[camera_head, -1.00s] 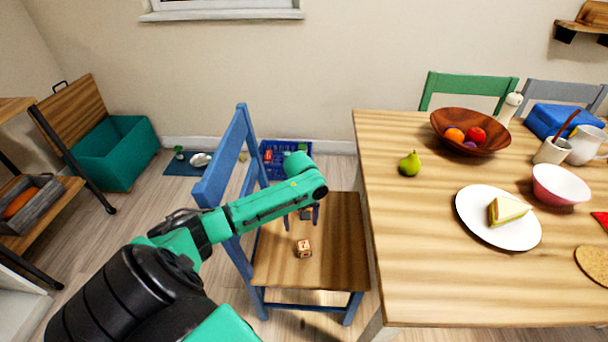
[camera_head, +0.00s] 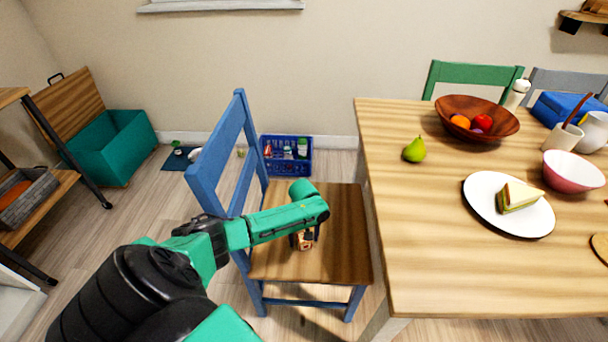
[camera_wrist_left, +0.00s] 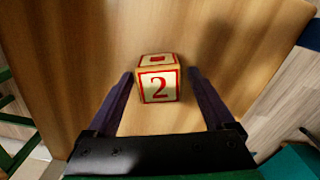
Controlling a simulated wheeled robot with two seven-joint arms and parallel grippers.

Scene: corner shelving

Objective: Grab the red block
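A block (camera_wrist_left: 158,84) with red borders and a red "2" on cream faces sits on the wooden chair seat (camera_head: 345,235). In the left wrist view it lies between the two dark fingers of my left gripper (camera_wrist_left: 160,82), with gaps visible on both sides. In the head view the block (camera_head: 305,244) is mostly hidden under my left gripper (camera_head: 304,238), which is low over the seat. My left gripper is open around the block. My right gripper is not in view.
The blue chair back (camera_head: 222,150) rises close to my left arm. The dining table (camera_head: 440,250) stands to the right, with a pear (camera_head: 414,150), a fruit bowl (camera_head: 476,122) and a plate (camera_head: 480,200). A blue crate (camera_head: 287,155) is on the floor behind the chair.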

